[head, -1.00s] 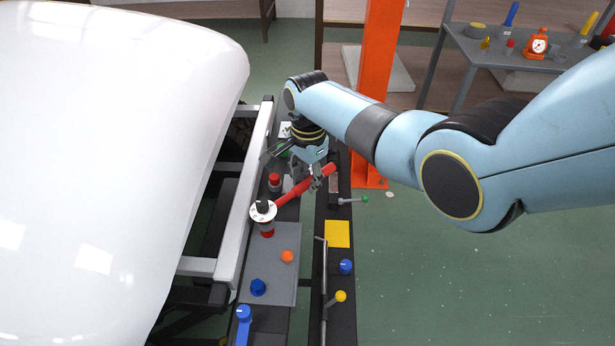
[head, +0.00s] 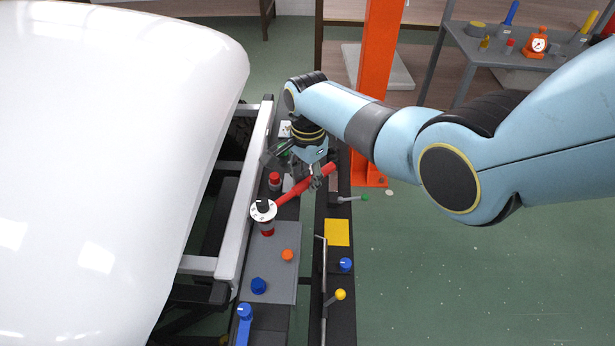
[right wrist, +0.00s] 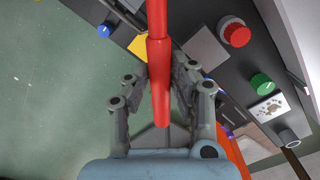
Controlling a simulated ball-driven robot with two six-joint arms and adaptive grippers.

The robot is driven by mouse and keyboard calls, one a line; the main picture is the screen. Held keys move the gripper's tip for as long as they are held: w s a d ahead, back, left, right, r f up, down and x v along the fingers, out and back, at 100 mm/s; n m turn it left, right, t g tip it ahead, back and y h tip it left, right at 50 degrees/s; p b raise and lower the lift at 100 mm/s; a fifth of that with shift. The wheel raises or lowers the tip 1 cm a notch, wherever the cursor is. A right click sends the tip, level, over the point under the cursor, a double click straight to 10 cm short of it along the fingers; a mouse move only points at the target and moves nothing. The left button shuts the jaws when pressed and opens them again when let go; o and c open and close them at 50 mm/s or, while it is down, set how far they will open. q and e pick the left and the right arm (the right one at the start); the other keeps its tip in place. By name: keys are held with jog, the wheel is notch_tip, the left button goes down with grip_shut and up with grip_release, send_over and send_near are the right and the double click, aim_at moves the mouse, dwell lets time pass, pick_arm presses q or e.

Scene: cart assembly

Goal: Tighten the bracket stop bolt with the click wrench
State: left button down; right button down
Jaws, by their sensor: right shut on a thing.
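The click wrench (head: 296,192) has a red handle and a round white dial head with a black top and a red part beneath it. Its head is at the lower left, over the grey plate, and its handle slants up to the right. My right gripper (head: 318,180) is shut on the handle near its far end. In the right wrist view the red handle (right wrist: 158,62) lies between the two fingers of the right gripper (right wrist: 163,80). The bracket stop bolt cannot be made out; the wrench head may hide it. My left gripper is not in view.
A grey plate (head: 279,282) carries an orange knob (head: 287,255) and a blue knob (head: 259,286). A red knob (head: 275,180) stands left of the handle. A yellow square (head: 337,232) and yellow-knobbed lever (head: 340,295) are right. A white body panel (head: 100,150) fills the left.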

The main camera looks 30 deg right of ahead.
jog(key=shift+f, duration=0.15)
jog(key=shift+f+b, duration=0.9)
jog(key=shift+f, duration=0.2)
